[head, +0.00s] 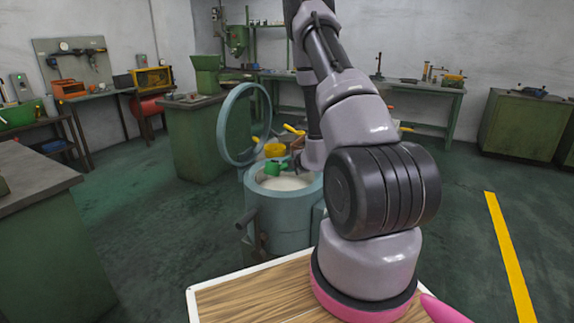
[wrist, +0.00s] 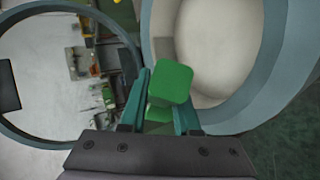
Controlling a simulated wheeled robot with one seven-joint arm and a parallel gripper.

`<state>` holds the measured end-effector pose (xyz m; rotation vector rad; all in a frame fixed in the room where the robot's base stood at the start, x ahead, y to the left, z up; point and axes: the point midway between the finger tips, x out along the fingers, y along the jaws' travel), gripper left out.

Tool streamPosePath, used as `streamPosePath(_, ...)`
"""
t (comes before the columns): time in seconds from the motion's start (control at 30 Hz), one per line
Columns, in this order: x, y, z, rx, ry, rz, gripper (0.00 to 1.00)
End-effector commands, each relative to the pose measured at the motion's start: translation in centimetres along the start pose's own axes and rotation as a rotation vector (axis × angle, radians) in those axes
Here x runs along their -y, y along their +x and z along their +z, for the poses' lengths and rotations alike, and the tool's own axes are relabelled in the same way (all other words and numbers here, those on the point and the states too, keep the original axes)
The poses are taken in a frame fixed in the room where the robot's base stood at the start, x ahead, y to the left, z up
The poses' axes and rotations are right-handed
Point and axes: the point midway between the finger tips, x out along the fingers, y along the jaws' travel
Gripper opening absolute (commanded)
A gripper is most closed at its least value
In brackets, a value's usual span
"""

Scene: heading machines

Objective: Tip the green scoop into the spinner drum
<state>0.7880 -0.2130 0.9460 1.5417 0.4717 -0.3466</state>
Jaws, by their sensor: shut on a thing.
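The spinner drum (head: 280,215) is a blue-green cylinder with a pale inner bowl, standing in the middle of the head view. Its round lid ring (head: 226,140) is swung up at the left. The drum's rim and pale inside also fill the upper right of the wrist view (wrist: 215,50). The green scoop (head: 276,168) is over the drum's opening in the head view. In the wrist view the green scoop (wrist: 171,83) sits between the two teal fingers of my gripper (wrist: 162,105), which is shut on it. Whether the scoop holds anything is hidden.
A wooden board with a white edge (head: 240,297) lies in front of the drum. A green cabinet (head: 200,135) stands behind at the left, and a grey-topped bench (head: 30,180) at the far left. The floor at the right, by the yellow line (head: 510,255), is clear.

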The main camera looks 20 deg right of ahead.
Motion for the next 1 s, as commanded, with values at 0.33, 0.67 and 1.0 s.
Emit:
streamPosePath(0.33,0.2,0.6,0.8,-0.135,0.247,-0.183,0.0)
streamPosePath(0.67,1.0,1.4,1.3,-0.252,0.459,-0.342,0.0)
streamPosePath(1.0,1.9,2.3,1.7,-0.357,0.648,-0.484,0.0)
